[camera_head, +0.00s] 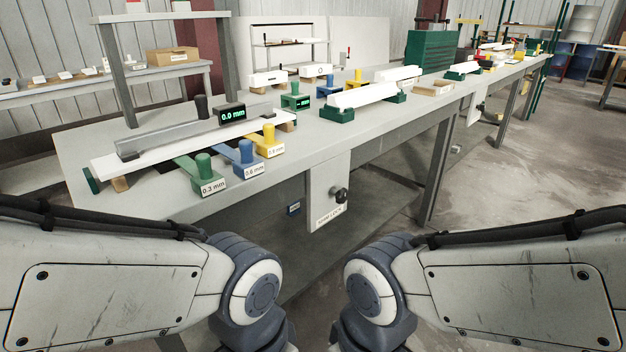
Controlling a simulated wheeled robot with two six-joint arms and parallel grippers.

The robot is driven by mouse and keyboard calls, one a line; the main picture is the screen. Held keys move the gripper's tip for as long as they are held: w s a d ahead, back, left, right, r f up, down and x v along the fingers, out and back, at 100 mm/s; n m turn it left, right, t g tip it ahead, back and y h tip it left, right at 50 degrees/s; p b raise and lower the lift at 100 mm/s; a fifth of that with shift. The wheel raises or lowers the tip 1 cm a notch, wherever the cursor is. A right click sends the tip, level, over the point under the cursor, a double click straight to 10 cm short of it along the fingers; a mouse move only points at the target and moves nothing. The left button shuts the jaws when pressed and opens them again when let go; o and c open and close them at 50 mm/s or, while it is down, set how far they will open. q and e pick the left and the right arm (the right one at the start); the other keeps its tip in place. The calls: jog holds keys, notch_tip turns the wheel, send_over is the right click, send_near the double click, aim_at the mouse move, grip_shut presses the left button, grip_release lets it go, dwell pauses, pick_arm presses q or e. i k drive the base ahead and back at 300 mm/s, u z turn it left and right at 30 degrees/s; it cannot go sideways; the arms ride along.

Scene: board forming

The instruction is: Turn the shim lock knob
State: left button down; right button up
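The shim lock knob (341,195) is a small black knob on a light grey panel (323,180) that hangs below the front edge of the workbench. A label (331,215) under the knob seems to read "SHIM LOCK". The knob is right of the panel's middle, and nothing of mine touches it. My two arms come in from the lower left and lower right, and only their upper links and joints show. Both grippers are outside the picture.
The long workbench (372,150) carries green, blue and yellow shims (205,175) labelled by thickness, a white board (130,158) and a display (231,114) reading 0.0 mm. A bench leg (438,175) stands right of the panel. The space before the knob looks clear.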

aim_at(342, 196)
jog(key=k, duration=1.05)
jog(key=z, duration=0.9)
jog(key=i, duration=1.55)
jog(key=u, duration=0.65)
